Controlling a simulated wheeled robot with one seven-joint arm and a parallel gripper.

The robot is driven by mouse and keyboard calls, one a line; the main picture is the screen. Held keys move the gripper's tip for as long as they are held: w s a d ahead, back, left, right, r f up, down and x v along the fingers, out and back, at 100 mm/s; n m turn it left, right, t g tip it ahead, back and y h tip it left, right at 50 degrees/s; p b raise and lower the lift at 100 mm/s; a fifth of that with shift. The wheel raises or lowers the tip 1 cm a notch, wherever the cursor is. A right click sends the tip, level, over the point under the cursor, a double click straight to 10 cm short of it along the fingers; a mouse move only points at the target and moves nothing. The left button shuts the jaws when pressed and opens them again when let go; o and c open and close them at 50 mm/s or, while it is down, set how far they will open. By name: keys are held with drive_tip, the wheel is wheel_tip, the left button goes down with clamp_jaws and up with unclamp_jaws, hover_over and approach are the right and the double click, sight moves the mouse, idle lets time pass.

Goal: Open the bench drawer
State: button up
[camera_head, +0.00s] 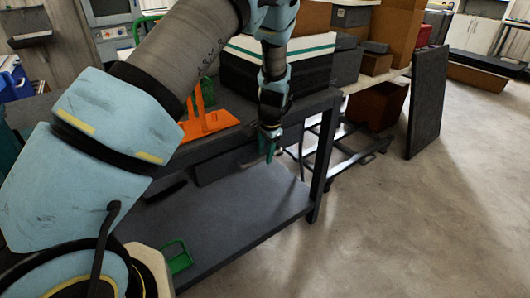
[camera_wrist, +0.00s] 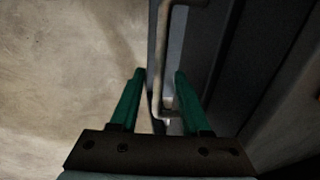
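The dark grey bench drawer (camera_head: 222,164) hangs under the bench top, partly hidden by my arm; it appears closed. In the wrist view its dark front (camera_wrist: 208,50) runs along the right of the fingers. A pale metal bar handle (camera_wrist: 159,65) stands off that front and passes between the green fingers. My gripper (camera_wrist: 161,74) is open, with one finger on each side of the handle and gaps visible. In the head view my gripper (camera_head: 269,147) points down at the bench's front edge. Whether either finger touches the handle cannot be told.
The bench (camera_head: 318,165) carries an orange bracket (camera_head: 207,121) and a dark case (camera_head: 275,72). A green item (camera_head: 176,258) lies on its lower shelf. A low cart frame (camera_head: 345,150) and an upright dark panel (camera_head: 428,105) stand right. The floor in front is clear.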

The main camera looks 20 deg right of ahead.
clamp_jaws()
idle(1.2)
